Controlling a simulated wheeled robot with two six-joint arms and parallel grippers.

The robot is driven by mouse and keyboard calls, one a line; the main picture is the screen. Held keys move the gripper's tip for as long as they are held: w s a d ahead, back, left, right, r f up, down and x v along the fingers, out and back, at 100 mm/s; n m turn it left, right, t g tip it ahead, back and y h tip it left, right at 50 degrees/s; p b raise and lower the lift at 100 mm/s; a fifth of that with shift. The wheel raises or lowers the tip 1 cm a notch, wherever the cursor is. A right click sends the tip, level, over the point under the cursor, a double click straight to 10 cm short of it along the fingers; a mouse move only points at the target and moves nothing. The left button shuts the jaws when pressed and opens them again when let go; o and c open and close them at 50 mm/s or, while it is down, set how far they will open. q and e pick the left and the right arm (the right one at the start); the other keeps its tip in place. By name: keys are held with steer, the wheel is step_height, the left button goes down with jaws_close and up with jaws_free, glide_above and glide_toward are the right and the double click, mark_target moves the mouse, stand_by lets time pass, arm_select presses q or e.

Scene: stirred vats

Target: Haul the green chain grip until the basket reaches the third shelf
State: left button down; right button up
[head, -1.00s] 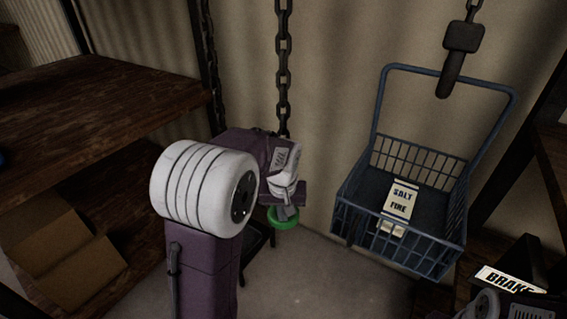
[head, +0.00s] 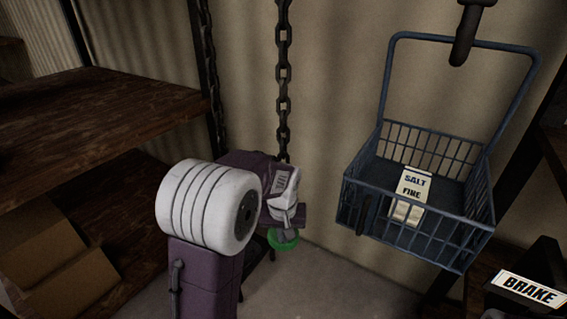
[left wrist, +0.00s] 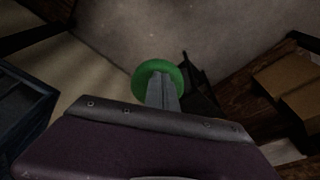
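The green chain grip (head: 283,243) is a ring below the hanging chain (head: 283,100), left of centre in the head view. My left gripper (head: 288,232) is at the ring, its grey fingers close together and seemingly shut on it. The left wrist view also shows the green ring (left wrist: 143,74) around the fingers. The blue wire basket (head: 425,240) hangs from a hook at right, roughly level, holding a packet labelled "SALT FINE" (head: 410,196). Its height against particular shelves is hard to tell. My right gripper is out of view.
Wooden shelves (head: 90,105) stand at left, with cardboard boxes (head: 75,280) on a lower level. A dark block with a "BRAKE" label (head: 527,289) is at the lower right, near the basket. Bare floor (head: 335,290) lies between.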

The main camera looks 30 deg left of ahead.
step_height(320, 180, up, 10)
steer(key=p, duration=1)
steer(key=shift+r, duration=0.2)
stand_by(0.9)
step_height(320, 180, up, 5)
steer(key=p, duration=0.5)
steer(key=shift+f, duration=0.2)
